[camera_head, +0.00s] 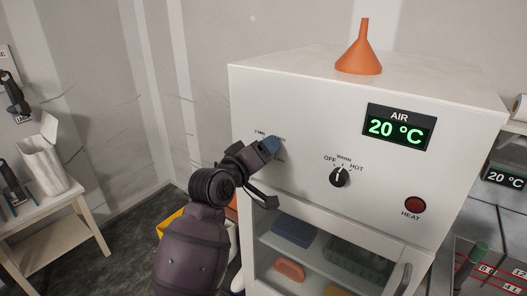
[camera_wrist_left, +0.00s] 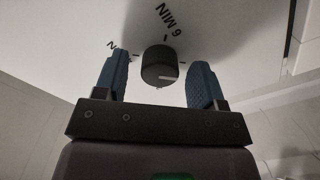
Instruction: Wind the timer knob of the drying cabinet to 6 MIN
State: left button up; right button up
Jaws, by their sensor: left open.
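The drying cabinet (camera_head: 310,150) is a white box with a glazed door. My left gripper (camera_head: 271,146) is at the upper left of its front, over the timer dial, and hides the timer knob there. My left gripper (camera_wrist_left: 158,78) is open, with one blue finger on each side of the knob and visible gaps. My right gripper is not in view.
An OFF/WARM/HOT knob (camera_head: 340,177), a red HEAT lamp (camera_head: 415,205) and an AIR display (camera_head: 397,128) reading 20 °C are on the cabinet front. An orange funnel (camera_head: 359,55) stands on top. A door handle (camera_head: 403,280) projects at the lower right.

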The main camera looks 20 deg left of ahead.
pick_arm(q)
jog(key=n, duration=0.9)
jog(key=shift+r, duration=0.15)
jog(key=shift+c, duration=0.5)
